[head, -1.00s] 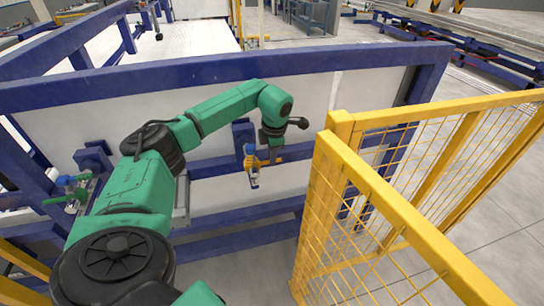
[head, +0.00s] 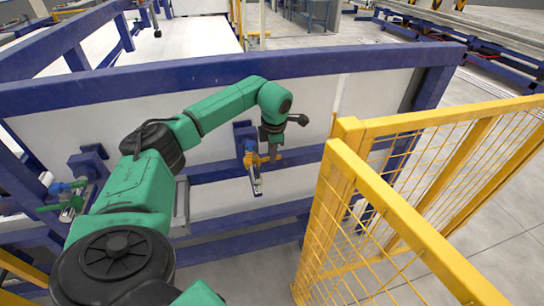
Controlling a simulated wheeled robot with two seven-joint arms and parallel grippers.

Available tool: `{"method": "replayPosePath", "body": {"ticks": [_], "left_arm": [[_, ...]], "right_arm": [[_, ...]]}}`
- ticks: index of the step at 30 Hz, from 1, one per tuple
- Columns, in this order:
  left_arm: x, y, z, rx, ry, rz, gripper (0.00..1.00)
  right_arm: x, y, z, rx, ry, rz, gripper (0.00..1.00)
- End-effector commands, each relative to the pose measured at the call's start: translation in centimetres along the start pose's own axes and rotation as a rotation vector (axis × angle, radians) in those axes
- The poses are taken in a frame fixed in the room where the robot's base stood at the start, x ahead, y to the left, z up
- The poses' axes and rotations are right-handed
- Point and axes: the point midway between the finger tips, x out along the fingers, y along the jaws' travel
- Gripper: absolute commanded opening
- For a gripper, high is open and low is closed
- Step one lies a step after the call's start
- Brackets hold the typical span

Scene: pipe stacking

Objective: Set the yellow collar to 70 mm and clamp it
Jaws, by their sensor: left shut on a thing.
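The yellow collar (head: 252,160) is small in the head view, on a blue bracket (head: 243,131) fixed to the blue frame. A silver bar (head: 257,186) sticks out below and in front of it. My left gripper (head: 273,153) reaches down at the collar's right side and is shut on it. The fingers and the exact grip are too small to make out clearly. I cannot read any scale or tell the clamp's state. My right gripper is not in view.
A yellow mesh fence (head: 400,205) stands close on the right of my left arm. A blue rail (head: 220,70) runs across behind the arm. A second fixture with green and blue parts (head: 68,195) sits at the left. Grey floor shows below the frame.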

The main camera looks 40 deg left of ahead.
Motion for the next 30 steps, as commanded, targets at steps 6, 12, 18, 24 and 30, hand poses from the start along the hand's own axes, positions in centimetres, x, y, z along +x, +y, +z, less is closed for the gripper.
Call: {"method": "replayPosePath", "body": {"ticks": [6,12,18,24,30], "left_arm": [[0.5,-0.5,-0.1,0.007,0.009,-0.01,0.48],[0.5,-0.5,-0.1,0.006,0.01,-0.01,0.48],[0.0,-0.4,0.0,0.005,0.009,-0.009,0.48],[-3.7,-0.5,0.2,0.007,0.004,-0.005,0.48],[-9.8,-0.5,0.3,0.006,0.004,-0.005,0.48]], "right_arm": [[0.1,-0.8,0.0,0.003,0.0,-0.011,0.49],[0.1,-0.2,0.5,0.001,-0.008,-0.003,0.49],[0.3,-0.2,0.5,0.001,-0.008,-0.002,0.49],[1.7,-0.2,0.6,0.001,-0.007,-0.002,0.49],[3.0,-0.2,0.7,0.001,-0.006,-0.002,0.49]]}}
